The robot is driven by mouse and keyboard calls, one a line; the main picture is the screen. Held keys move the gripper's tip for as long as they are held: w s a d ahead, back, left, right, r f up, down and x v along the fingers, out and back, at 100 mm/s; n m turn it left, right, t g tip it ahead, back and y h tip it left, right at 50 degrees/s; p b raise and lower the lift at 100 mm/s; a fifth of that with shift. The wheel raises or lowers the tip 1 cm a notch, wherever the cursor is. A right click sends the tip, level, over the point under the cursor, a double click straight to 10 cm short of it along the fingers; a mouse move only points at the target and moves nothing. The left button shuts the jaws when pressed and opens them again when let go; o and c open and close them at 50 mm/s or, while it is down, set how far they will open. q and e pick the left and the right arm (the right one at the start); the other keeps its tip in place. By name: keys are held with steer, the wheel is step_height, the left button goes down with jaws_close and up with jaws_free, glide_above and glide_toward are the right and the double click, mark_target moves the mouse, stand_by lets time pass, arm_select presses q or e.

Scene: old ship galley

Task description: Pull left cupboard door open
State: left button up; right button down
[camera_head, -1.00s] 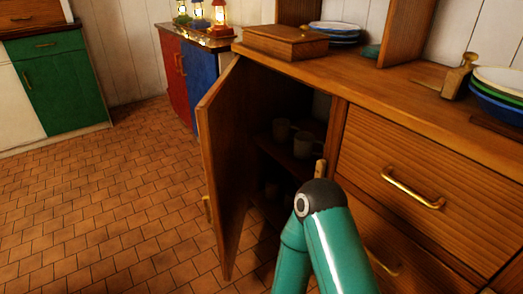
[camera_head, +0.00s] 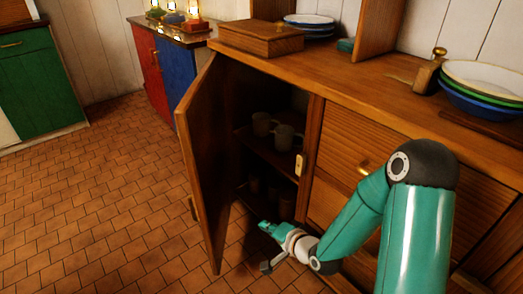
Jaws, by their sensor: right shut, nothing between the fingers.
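The left cupboard door (camera_head: 199,160) is a brown wooden panel that stands wide open, swung out to the left of the dark cupboard opening. My right arm comes in from the lower right, and my right gripper (camera_head: 266,246) is low in front of the opening, to the right of the door's lower part. It appears apart from the door and is shut and empty. My left gripper is not in view.
Several mugs (camera_head: 285,138) stand on the inner shelf. A brass catch (camera_head: 299,165) is on the frame. A wooden box (camera_head: 261,40) and stacked bowls (camera_head: 487,88) sit on the counter (camera_head: 345,82). The tiled floor (camera_head: 100,200) at the left is clear.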

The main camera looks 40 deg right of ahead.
steer(key=s+d+r+m+t+h+p, duration=0.1)
steer(key=d+r+m+t, duration=0.2)
steer(key=r, duration=0.5)
steer(key=d+r+m+t+h, duration=0.1)
steer(key=d+r+m+t, duration=0.1)
steer(key=d+r, duration=0.5)
steer(key=w+a+r+b, duration=0.1)
steer(key=w+a, duration=0.4)
steer(key=w, duration=0.5)
steer(key=shift+w+a+r+b, duration=0.3)
steer(key=shift+w+r+b, duration=0.05)
steer(key=shift+w+r, duration=0.1)
steer(key=shift+d, duration=0.15)
